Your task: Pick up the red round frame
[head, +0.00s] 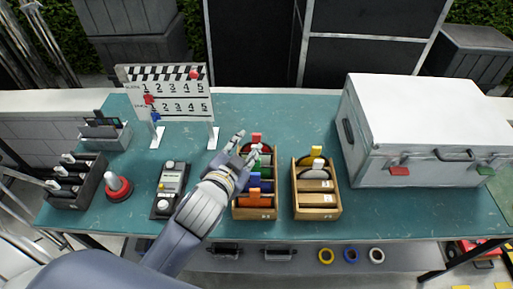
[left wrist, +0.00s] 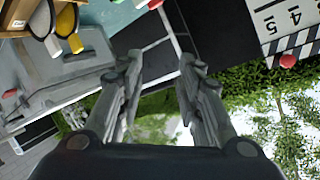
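A red round frame (head: 257,138) stands at the back of the left wooden crate (head: 254,214), partly hidden by my gripper. Green, orange and blue frames stand in front of it in the same crate. My left gripper (head: 246,144) is above the back of this crate, next to the red frame. Its two fingers are apart with nothing between them in the left wrist view (left wrist: 158,75). A red piece (left wrist: 155,4) at the top edge there may be the red frame's tab. My right gripper is not in view.
A second wooden crate (head: 317,213) with yellow and white frames stands to the right. A white case (head: 425,120) is farther right. A clapper-like board (head: 175,105) stands behind left.

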